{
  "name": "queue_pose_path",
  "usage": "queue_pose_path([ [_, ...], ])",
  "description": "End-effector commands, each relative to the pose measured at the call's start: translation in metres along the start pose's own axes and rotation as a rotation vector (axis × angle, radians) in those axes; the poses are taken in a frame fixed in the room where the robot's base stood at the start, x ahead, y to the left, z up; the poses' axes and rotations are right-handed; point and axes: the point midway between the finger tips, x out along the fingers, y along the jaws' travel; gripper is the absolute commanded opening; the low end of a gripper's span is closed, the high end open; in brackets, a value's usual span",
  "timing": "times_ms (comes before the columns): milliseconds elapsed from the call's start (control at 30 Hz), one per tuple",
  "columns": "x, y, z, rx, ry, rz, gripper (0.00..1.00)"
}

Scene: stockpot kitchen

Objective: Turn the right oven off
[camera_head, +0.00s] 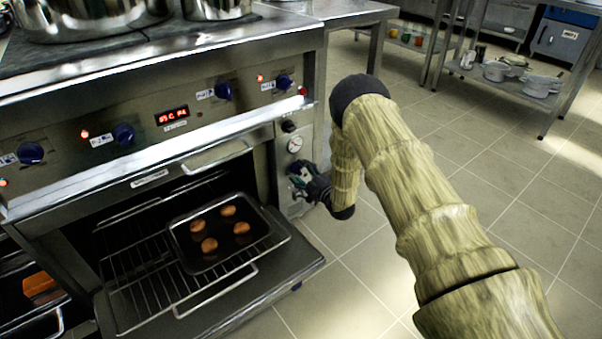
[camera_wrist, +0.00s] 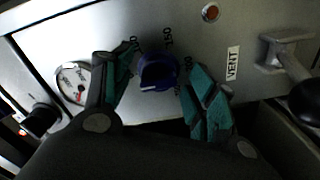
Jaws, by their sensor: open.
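The oven (camera_head: 150,180) stands at left in the head view, its door open and a red display lit on its front. To the right of the opening is a narrow control panel (camera_head: 290,205) with a dial gauge (camera_head: 295,143) and a black knob (camera_head: 289,126). My gripper (camera_head: 300,180) is at this panel. In the wrist view a blue knob (camera_wrist: 157,74) sits between the two open, teal-padded fingers of my gripper (camera_wrist: 161,58). The fingers stand apart on either side of it; I cannot tell whether either touches.
A dark tray (camera_head: 262,238) with several round buns rests on a pulled-out rack (camera_head: 130,290) above the lowered door. Pots (camera_head: 90,18) stand on the stovetop. A metal shelf (camera_head: 510,80) stands at the back right. The tiled floor at right is clear.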

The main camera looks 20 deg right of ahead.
Motion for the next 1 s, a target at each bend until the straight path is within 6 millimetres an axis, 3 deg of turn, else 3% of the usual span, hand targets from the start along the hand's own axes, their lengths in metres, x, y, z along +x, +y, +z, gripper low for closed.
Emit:
queue_pose_path([
  [600, -0.097, 0.0, 0.0, 0.001, -0.001, -0.001, 0.57],
  [800, -0.114, 0.0, 0.0, 0.0, 0.0, 0.0, 0.57],
  [1000, -0.117, 0.0, 0.0, 0.0, 0.0, 0.0, 0.57],
])
